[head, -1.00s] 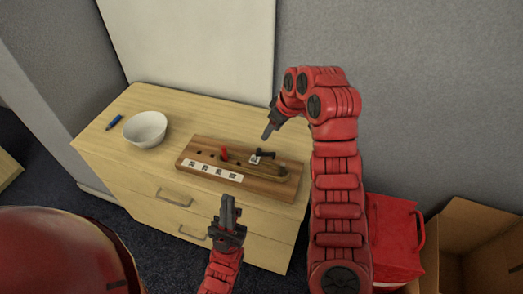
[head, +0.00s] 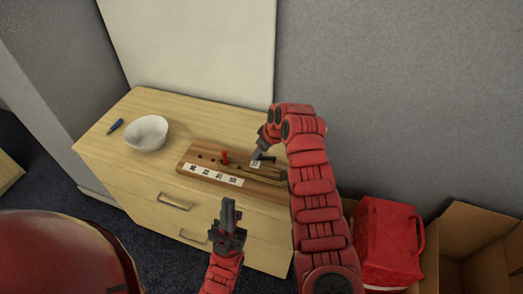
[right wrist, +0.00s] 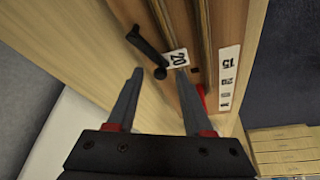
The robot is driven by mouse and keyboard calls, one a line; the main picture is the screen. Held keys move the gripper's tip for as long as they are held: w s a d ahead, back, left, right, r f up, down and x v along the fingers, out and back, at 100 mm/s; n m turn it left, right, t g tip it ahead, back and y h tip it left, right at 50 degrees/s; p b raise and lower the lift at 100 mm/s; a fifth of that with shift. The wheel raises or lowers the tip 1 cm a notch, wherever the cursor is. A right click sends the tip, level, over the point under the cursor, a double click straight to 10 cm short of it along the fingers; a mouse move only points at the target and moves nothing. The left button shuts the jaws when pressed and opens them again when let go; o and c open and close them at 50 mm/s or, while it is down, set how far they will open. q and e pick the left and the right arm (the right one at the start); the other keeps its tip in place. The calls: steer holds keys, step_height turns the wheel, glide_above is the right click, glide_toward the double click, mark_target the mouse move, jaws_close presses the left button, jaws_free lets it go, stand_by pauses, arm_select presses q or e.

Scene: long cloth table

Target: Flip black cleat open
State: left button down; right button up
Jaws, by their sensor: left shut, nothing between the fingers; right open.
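The black cleat (right wrist: 147,42) is a slim black lever on the wooden board (right wrist: 222,35), beside a white tag marked 20 (right wrist: 177,58). In the head view the cleat is mostly hidden by my right gripper (head: 260,152). In the right wrist view my right gripper (right wrist: 160,76) is open and empty, its fingertips just short of the lever. My left gripper (head: 230,203) is shut and empty in front of the cabinet, apart from the board.
A red cleat (head: 225,157) stands on the board near a row of white number labels (head: 214,175). A white bowl (head: 146,132) and a blue pen (head: 116,126) lie left on the wooden cabinet top (head: 190,118). A red bag (head: 388,242) and cardboard box (head: 482,245) stand at right.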

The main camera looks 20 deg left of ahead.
jaws_close()
steer(key=shift+w+a+f+m+t+b, duration=0.1)
steer(key=shift+w+m+t+b, duration=0.15)
steer(key=shift+m, duration=0.35)
steer(key=shift+w+a+m+t+b, duration=0.1)
steer(key=shift+w+m+t+b, duration=0.1)
steer(key=shift+m+b, duration=0.3)
steer(key=shift+w+m+h, duration=0.25)
steer(key=shift+m+h, duration=0.25)
steer(key=shift+m, duration=0.4)
